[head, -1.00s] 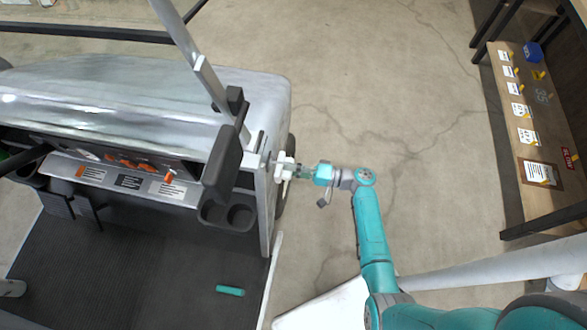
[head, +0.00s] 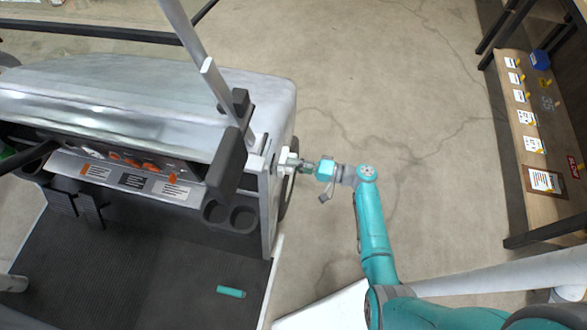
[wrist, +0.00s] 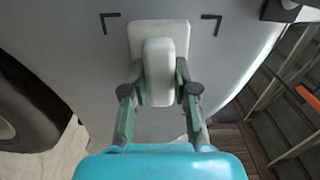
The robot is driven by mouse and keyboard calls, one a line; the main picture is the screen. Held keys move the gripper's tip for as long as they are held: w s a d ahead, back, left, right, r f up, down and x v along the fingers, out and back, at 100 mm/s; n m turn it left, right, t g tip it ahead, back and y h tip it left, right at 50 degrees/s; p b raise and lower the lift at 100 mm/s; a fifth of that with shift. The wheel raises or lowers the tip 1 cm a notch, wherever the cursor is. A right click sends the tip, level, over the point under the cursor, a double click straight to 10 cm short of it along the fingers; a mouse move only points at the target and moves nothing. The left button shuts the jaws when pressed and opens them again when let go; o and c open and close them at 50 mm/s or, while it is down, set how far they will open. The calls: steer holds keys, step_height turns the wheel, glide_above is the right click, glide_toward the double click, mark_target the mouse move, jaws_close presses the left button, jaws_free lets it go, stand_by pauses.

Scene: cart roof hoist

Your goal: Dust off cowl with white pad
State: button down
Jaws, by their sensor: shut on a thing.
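My gripper (wrist: 158,88) is shut on the handle of the white pad (wrist: 176,35). In the wrist view the pad's flat plate lies against, or very close to, the grey side of the cowl (wrist: 80,30), between two dark corner marks. I cannot tell whether it touches. In the head view the silver cowl (head: 150,85) fills the upper left, and the pad (head: 287,158) is at its right side, just right of the roof post's foot. My gripper (head: 300,164) reaches it from the right. Any dust under the pad is hidden.
A slanted roof post (head: 203,60) with a dark bracket rises beside the pad. A wheel (wrist: 25,105) is at the left in the wrist view. A wooden shelf (head: 515,120) stands at the far right. A teal cylinder (head: 231,291) lies on the cart floor. Concrete between cart and shelf is clear.

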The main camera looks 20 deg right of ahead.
steer(key=shift+w+d, duration=0.9)
steer(key=shift+w, duration=0.4)
steer(key=shift+w+d, duration=0.85)
steer(key=shift+w, duration=0.4)
steer(key=shift+w+d, duration=0.9)
steer(key=shift+w, duration=0.4)
steer(key=c, duration=1.9)
jaws_free()
steer(key=shift+s+a, duration=0.8)
steer(key=shift+s, duration=0.3)
steer(key=shift+s+a, duration=0.75)
steer(key=shift+s, duration=0.35)
steer(key=shift+s+a, duration=0.8)
steer(key=shift+s, duration=0.3)
jaws_close()
jaws_free()
steer(key=shift+s+a, duration=1.3)
steer(key=shift+s, duration=0.25)
steer(key=shift+v, duration=3)
jaws_close()
steer(key=shift+d, duration=0.1)
